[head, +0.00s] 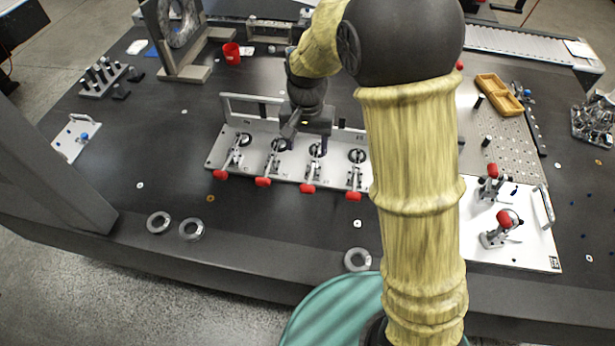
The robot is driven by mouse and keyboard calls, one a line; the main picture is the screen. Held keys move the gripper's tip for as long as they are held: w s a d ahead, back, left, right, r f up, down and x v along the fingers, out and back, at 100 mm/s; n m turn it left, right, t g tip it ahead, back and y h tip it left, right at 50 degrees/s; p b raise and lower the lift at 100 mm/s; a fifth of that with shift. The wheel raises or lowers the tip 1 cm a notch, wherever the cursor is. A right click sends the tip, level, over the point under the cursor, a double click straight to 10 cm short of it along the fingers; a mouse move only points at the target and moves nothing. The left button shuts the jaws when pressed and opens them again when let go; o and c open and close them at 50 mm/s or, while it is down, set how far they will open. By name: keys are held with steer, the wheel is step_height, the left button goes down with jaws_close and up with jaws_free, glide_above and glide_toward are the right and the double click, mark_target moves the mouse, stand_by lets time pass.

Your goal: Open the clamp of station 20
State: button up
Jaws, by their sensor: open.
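A pale fixture plate (213,158) carries a row of several toggle clamps with red-tipped handles, all lying toward the table's front edge. From left to right, I see the leftmost clamp's red handle (220,175), a second handle (263,182), a third handle (308,188) and the rightmost handle (354,196). The station labels are too small to read, so I cannot tell which clamp is station 20. My gripper (307,143) points down, open and empty, over the back of the plate, near the second and third clamps. It is apart from the red handles.
A white plate (535,246) at right bears two clamps with raised red handles (505,218). My arm hides the table between the plates. Metal rings (191,229) lie near the front edge.

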mark_target(307, 186)
steer(key=shift+f, duration=0.15)
step_height(307, 186, down, 17)
steer(key=shift+d+f, duration=0.1)
steer(key=shift+f, duration=0.1)
stand_by(0.6)
steer(key=shift+r, duration=0.1)
jaws_close()
